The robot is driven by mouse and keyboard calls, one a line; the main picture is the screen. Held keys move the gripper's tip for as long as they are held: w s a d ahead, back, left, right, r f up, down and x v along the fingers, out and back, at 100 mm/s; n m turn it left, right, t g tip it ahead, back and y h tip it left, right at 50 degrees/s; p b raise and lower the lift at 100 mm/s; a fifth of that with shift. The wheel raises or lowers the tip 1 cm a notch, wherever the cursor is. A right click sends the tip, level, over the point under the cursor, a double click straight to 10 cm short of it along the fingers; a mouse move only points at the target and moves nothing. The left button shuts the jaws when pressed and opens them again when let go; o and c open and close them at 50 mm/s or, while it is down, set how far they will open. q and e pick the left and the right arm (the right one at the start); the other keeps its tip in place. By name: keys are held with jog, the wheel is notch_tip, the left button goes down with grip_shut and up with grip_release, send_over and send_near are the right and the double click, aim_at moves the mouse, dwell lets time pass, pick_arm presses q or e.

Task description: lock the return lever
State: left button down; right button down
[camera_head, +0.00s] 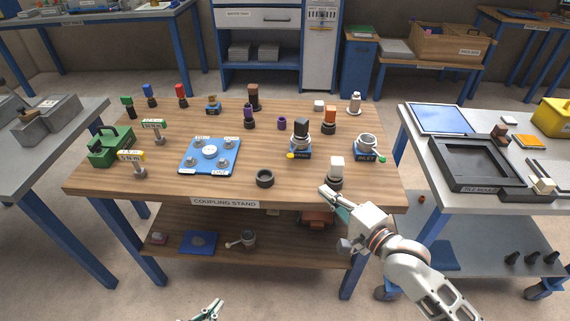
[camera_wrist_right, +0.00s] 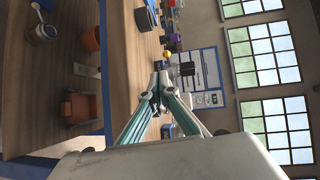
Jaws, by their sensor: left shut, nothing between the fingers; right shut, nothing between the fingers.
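A blue-based fitting (camera_head: 301,153) with a lever ending in a yellow-orange knob (camera_head: 290,156) stands right of the middle of the wooden table, a black-topped coupling upright in it. Its label is too small to read surely. A second blue base labelled INLET (camera_head: 366,155) has a green-knobbed lever (camera_head: 382,159). My right gripper (camera_head: 324,191) is shut and empty at the table's front edge, in front of the yellow knob and apart from it. In the right wrist view its fingertips (camera_wrist_right: 160,80) meet, with a yellow knob (camera_wrist_right: 166,54) beyond. My left gripper (camera_head: 213,309) is shut, low in front of the table.
A white-topped dark coupling (camera_head: 336,174) stands close behind my right gripper. A black ring (camera_head: 265,178) lies to its left. A blue plate (camera_head: 209,157), a green box (camera_head: 110,147) and several couplings occupy the table. The front middle of the tabletop is mostly clear.

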jog(key=b, duration=0.2)
send_near(289, 158)
jog(key=w, duration=0.1)
jog(key=w+a+f, duration=0.1)
jog(key=w, duration=0.1)
jog(key=w+a, duration=0.1)
jog(key=shift+w+a+f, duration=0.2)
jog(key=shift+w+f, duration=0.15)
jog(key=shift+w+a+r, duration=0.1)
jog(key=shift+w+a, duration=0.2)
jog(key=shift+w, duration=0.05)
jog(key=shift+w+a+r+p, duration=0.1)
jog(key=shift+a+r+p, duration=0.4)
jog(key=shift+p, duration=0.6)
jog(key=shift+a+f, duration=0.2)
jog(key=shift+a, duration=0.2)
jog(key=shift+a+f+p, duration=0.2)
jog(key=shift+p, duration=0.2)
jog(key=shift+f, duration=0.1)
